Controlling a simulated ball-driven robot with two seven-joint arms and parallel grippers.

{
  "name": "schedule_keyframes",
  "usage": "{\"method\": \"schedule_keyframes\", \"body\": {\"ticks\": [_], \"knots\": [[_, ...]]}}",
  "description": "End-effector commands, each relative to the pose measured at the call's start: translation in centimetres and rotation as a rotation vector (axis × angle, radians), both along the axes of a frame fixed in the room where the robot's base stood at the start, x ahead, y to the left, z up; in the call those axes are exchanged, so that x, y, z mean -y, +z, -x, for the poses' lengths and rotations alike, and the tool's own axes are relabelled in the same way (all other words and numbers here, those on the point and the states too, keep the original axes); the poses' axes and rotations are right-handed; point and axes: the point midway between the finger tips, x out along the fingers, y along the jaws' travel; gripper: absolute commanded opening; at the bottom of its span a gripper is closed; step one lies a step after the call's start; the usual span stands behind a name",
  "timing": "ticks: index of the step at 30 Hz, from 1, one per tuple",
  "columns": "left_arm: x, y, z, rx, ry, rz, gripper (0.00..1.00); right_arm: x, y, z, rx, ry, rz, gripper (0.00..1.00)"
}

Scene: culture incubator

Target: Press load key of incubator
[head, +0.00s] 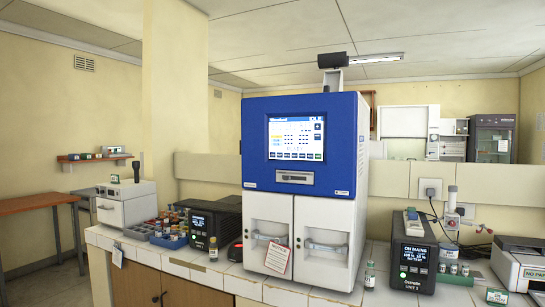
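The incubator (305,190) stands on the white tiled bench, with a blue upper housing and two white doors below. Its lit touchscreen (296,137) is on the blue front. A row of small keys (297,156) runs along the screen's lower edge, one of them green at the right end; their labels are too small to read. A slot panel (295,177) sits under the screen. A white and red tag (278,257) hangs from the left door handle. Neither of my grippers shows in the head view.
Left of the incubator are a black box unit (199,232), a blue rack of vials (165,240) and a loose vial (213,249). Right of it are a vial (369,275), another black unit (414,266) and a printer (521,265). The space before the screen is clear.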

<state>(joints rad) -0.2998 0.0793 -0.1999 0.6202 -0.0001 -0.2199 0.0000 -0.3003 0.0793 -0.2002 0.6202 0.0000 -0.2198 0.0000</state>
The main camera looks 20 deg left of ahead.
Motion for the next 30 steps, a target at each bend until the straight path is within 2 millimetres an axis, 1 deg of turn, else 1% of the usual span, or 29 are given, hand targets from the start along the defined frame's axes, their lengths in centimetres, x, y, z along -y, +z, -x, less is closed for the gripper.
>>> {"method": "schedule_keyframes", "body": {"ticks": [1,2,3,4,30], "knots": [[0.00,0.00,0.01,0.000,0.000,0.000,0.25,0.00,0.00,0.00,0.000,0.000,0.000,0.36],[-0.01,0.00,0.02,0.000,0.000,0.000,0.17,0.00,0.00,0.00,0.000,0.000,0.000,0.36],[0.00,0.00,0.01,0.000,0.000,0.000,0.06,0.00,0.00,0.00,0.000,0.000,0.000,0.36],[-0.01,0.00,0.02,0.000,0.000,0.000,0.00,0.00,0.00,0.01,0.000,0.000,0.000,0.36],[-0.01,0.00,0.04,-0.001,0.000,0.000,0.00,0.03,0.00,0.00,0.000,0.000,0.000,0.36]]}}
